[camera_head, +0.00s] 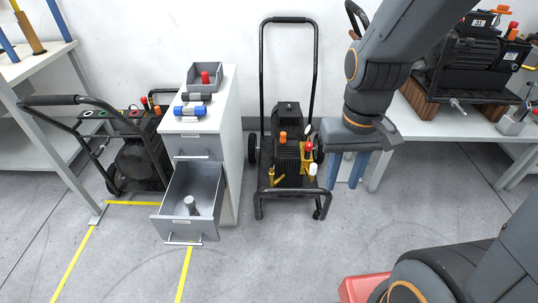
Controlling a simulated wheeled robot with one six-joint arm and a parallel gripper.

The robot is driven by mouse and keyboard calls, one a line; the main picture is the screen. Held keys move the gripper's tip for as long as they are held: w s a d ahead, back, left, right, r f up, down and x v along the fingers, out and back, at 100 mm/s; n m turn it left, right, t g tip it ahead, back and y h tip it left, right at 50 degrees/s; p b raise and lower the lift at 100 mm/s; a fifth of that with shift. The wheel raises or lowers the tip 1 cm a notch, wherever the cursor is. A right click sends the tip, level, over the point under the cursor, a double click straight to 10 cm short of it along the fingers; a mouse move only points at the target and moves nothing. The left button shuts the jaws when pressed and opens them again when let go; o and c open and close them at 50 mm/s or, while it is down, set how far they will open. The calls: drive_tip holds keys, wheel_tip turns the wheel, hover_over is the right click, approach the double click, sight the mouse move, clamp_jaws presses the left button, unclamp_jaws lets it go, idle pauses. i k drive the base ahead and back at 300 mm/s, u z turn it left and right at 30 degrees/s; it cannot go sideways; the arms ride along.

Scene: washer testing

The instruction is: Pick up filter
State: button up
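I cannot tell for certain which item is the filter. A small grey cylindrical part (191,206) stands in the open drawer (209,217) of the white cabinet. On the cabinet top lie a blue-and-grey cylinder (196,97) and a blue-and-white cylinder (189,110). A grey bin (213,85) behind them holds a red-topped part (205,77). My gripper (346,180) points down at the right of the black wheeled cart, well away from the cabinet. Its two blue fingers look apart, with nothing visible held between them.
The black cart (316,75) with a pump stands between the cabinet (231,150) and my gripper. Another wheeled unit (137,160) stands at the left. A bench (450,127) with a motor is at the right. The floor in front is mostly clear, with yellow lines.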

sight(189, 201)
drive_tip(key=z, duration=0.45)
drive_tip(key=k, duration=0.5)
drive_tip(key=z, duration=0.55)
drive_tip(key=i, duration=0.4)
drive_tip(key=u, duration=1.1)
drive_tip(key=i, duration=0.85)
drive_tip(key=u, duration=1)
